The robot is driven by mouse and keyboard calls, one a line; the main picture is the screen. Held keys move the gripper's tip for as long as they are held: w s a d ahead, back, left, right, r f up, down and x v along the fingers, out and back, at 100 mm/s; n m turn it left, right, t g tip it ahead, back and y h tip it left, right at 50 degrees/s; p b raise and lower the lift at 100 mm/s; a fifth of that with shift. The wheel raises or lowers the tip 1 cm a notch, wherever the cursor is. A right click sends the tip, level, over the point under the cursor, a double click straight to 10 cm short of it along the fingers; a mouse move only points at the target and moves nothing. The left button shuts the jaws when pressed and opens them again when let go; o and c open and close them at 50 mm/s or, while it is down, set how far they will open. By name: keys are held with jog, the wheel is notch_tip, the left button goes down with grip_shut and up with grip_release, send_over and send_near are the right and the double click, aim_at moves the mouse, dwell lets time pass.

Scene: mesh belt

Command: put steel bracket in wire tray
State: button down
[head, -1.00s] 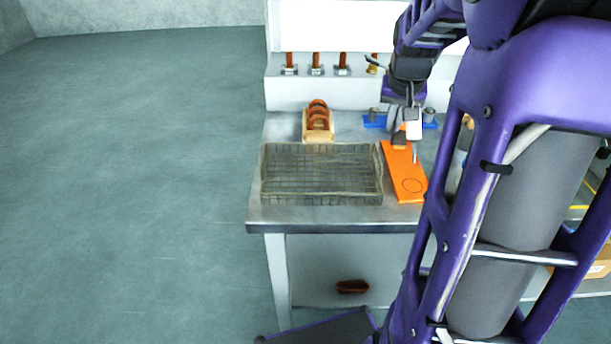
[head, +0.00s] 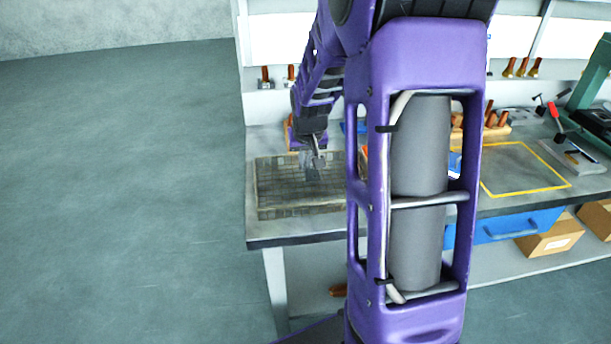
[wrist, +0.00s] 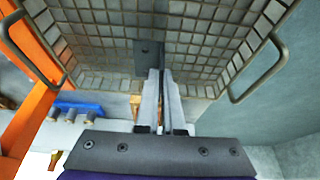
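The wire tray (head: 268,210) is a grey mesh basket on the left end of the bench; its mesh floor and two wire handles (wrist: 268,65) fill much of the wrist view. My gripper (wrist: 161,75) is above the tray, its two fingers close together with a thin dark plate between them. That plate appears to be part of the steel bracket (wrist: 147,58), a dark grey piece with a small hole, seen against the tray floor. In the head view my gripper (head: 313,160) hangs over the tray. I cannot tell whether the bracket touches the mesh.
An orange board (wrist: 38,95) lies beside the tray, with a blue holder with grey pegs (wrist: 75,111) near it. My arm hides the middle of the bench in the head view. A yellow-outlined area (head: 520,170) to the right looks clear.

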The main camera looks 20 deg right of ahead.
jog(key=shift+f, duration=1.9)
jog(key=shift+f+b, duration=0.2)
jog(key=shift+b, duration=0.15)
jog(key=c, duration=1)
grip_release()
jog(key=shift+c, duration=0.2)
jog(key=shift+r+p, duration=0.3)
jog(key=v, duration=1.1)
jog(key=shift+s+r+p, duration=0.25)
jog(key=shift+r+p, duration=0.05)
jog(key=shift+p, duration=0.15)
jog(key=shift+a, duration=0.15)
